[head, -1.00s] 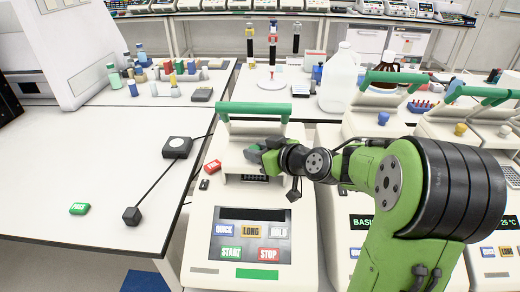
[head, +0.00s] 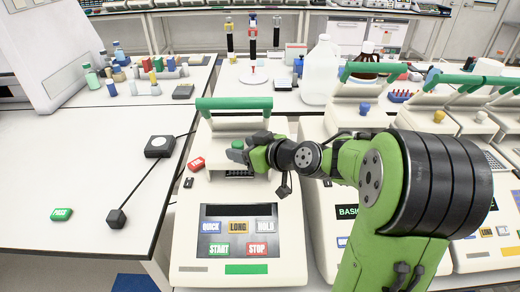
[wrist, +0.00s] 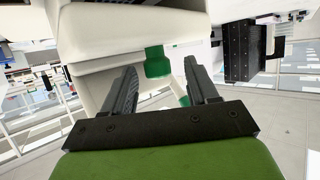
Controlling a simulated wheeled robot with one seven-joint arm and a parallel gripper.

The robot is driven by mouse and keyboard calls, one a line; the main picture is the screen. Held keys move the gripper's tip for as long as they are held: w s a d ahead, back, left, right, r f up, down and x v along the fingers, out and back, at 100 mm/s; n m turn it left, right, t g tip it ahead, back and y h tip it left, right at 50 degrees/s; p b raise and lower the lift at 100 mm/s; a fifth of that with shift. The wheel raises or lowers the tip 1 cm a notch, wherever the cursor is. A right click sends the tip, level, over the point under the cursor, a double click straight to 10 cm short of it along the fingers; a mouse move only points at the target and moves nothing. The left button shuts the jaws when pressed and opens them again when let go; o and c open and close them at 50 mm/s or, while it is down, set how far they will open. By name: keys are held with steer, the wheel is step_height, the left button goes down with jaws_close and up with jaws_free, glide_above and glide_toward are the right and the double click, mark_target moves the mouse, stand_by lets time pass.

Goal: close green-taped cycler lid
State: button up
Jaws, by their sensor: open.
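The green-taped cycler (head: 282,232) is the leftmost white machine in the head view, with a green strip (head: 246,268) on its lower front. Its lid is raised, with a green handle bar (head: 234,103) across the top. My gripper (head: 238,152) is in front of the raised lid, below the bar, and hides part of the lid and body. In the wrist view my gripper (wrist: 163,80) has its fingers apart. A green knob (wrist: 157,62) on a white part shows between and beyond them. I cannot tell whether a finger touches it.
More cyclers with green handles (head: 384,68) stand close on the right, behind my arm. The left bench holds a black-and-white device (head: 159,146) and a green block (head: 62,214). A white jug (head: 322,70) stands behind.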

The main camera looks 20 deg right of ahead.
steer(key=p+v, duration=0.1)
steer(key=v, duration=1.3)
steer(key=shift+s, duration=0.25)
steer(key=shift+d, duration=0.1)
steer(key=s+a+f+g+h+p, duration=0.1)
steer(key=s+a+f+g, duration=0.15)
steer(key=a, duration=0.25)
steer(key=s+a+f+g+h+p, duration=0.1)
steer(key=s+a+g, duration=0.2)
steer(key=s+a, duration=0.15)
steer(key=s+m+g+h+p, duration=0.1)
steer(key=s+m+h, duration=0.2)
steer(key=s, duration=0.5)
steer(key=shift+d+m, duration=0.45)
steer(key=shift+m, duration=0.25)
steer(key=shift+s+r, duration=0.15)
